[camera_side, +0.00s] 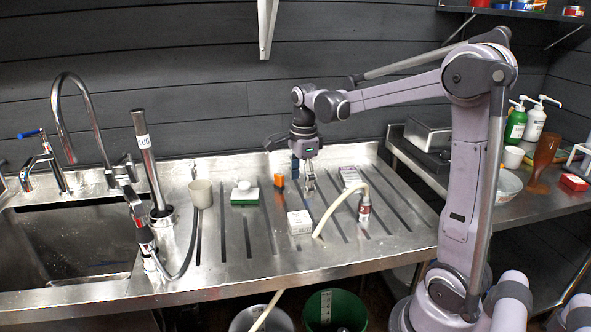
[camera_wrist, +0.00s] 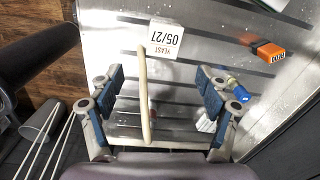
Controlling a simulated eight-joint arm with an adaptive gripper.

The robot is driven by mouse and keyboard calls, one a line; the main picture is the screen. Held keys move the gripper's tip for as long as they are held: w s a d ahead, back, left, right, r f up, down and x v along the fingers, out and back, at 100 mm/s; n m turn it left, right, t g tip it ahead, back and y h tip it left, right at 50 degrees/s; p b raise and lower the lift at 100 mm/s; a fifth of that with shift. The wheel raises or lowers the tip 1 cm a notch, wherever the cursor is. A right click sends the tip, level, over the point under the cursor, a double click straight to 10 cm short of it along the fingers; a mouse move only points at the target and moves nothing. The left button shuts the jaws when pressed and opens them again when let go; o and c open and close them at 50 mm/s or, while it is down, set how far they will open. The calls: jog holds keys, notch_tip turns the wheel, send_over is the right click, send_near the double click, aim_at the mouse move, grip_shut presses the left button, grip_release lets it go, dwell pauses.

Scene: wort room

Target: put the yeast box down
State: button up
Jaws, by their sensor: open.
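The yeast box (camera_side: 299,222) is a small white carton on the ribbed steel drainboard (camera_side: 262,262), near its front middle. In the wrist view, the yeast box (camera_wrist: 166,38) shows "YEAST 05/27" on its face, beyond my fingertips. My gripper (camera_side: 309,188) is above the drainboard, behind the box in the side view and apart from it. In the wrist view, my gripper (camera_wrist: 159,78) has its blue-padded fingers spread wide, with no box between them. A cream hose (camera_wrist: 145,88) crosses the view between the fingers.
An orange block (camera_side: 280,183), a green-and-white sponge (camera_side: 244,194), a cup (camera_side: 201,193) and a pale carton (camera_side: 350,177) stand around. The sink (camera_side: 65,240) is at left.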

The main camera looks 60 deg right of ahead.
jog(key=s+a+n+t, duration=0.3)
jog(key=a+n, duration=0.5)
jog(key=n, duration=0.4)
jog(key=s+a+n+t, duration=0.3)
jog(key=s+a+n, duration=0.3)
jog(key=a+n, duration=0.3)
jog(key=n, duration=0.4)
jog(key=shift+s+a+r+t, duration=0.15)
jog(key=shift+r+t, duration=0.05)
jog(key=shift+t, duration=0.2)
